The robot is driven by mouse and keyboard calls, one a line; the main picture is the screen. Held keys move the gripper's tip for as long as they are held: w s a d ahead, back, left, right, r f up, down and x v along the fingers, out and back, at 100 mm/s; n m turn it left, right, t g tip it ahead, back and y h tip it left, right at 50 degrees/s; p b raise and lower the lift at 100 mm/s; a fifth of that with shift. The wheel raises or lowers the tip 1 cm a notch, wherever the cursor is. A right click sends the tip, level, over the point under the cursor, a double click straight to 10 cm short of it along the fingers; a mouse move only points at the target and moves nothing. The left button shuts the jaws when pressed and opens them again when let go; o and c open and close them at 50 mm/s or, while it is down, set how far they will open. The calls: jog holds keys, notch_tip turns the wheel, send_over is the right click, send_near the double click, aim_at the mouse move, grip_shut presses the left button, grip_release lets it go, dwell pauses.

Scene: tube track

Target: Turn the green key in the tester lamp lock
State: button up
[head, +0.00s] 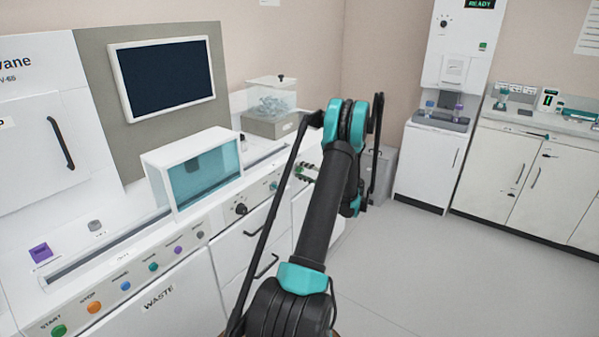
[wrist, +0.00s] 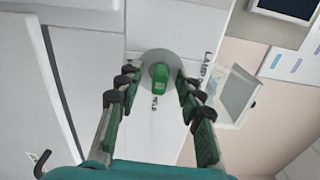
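The green key (wrist: 161,76) sits in a round grey lock (wrist: 148,61) on a white panel in the wrist view. Black lettering starting "LAMP" runs beside the lock, with a smaller word below it. My gripper (wrist: 157,82) is open, with one finger on each side of the key and a visible gap on both sides. I cannot tell how far the fingertips are from the panel. In the head view my arm crosses the middle and I cannot make out the key there.
In the head view, a clear-fronted box (head: 205,172) stands on the white bench left of my arm. A row of coloured buttons (head: 125,286) lines the bench front. A grey-based bin (head: 270,123) is behind. Grey floor (head: 440,270) is free at the right.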

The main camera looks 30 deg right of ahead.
jog(key=v, duration=1.2)
jog(key=shift+s, duration=0.1)
